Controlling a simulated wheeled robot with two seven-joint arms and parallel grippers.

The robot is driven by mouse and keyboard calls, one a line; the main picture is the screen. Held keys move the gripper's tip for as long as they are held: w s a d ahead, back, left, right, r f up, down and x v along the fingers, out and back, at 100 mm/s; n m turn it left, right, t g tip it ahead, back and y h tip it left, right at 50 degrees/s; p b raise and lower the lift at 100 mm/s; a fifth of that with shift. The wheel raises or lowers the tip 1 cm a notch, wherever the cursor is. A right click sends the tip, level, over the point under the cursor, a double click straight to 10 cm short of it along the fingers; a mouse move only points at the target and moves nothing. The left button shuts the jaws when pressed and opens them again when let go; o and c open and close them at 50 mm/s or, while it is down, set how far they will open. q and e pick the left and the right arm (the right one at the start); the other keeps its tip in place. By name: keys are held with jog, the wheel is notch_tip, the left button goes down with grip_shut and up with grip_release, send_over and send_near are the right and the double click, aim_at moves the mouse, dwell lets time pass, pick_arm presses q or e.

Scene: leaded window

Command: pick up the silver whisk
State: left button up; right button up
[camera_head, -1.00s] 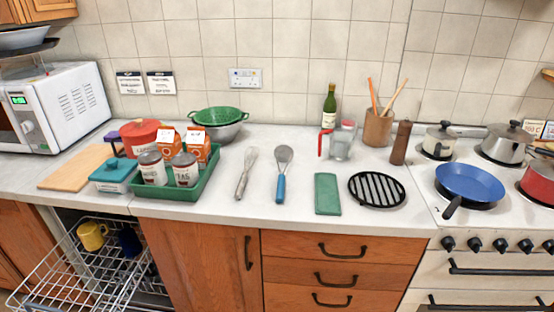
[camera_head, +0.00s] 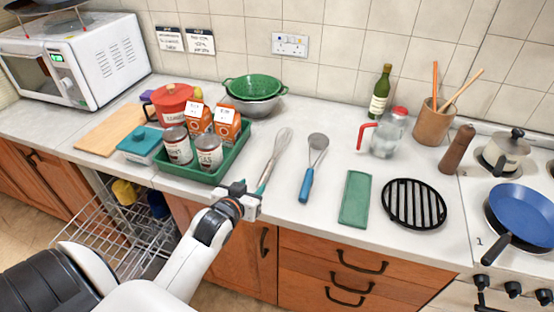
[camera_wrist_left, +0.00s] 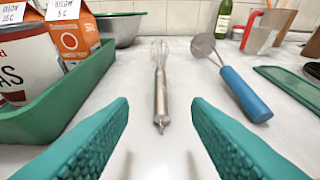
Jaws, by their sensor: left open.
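The silver whisk (camera_head: 279,150) lies on the light worktop, between the green tray and the blue-handled ladle. In the head view its handle end is partly hidden by my left gripper (camera_head: 262,187). In the left wrist view the whole whisk (camera_wrist_left: 161,85) shows, wire end away and handle end towards me. My left gripper (camera_wrist_left: 163,135) is open, its two teal fingers spread to either side of the line of the handle. My right gripper is in neither view.
The green tray (camera_head: 222,172) with cans and cartons stands close on the left. The blue-handled ladle (camera_head: 308,180) lies close on the right. Beyond it are a green cloth (camera_head: 355,200) and a black grill rack (camera_head: 413,205). Below the counter, a dishwasher rack (camera_head: 100,235) is pulled out.

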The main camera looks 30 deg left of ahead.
aim_at(264, 174)
pick_arm(q)
jog(key=x, duration=0.5)
jog(key=shift+f+p, duration=0.1)
jog(key=shift+p, duration=0.2)
jog(key=shift+p+x, duration=0.6)
jog(key=shift+x, duration=2.05)
jog(key=shift+s+f, duration=0.1)
jog(key=shift+c, duration=0.3)
grip_shut()
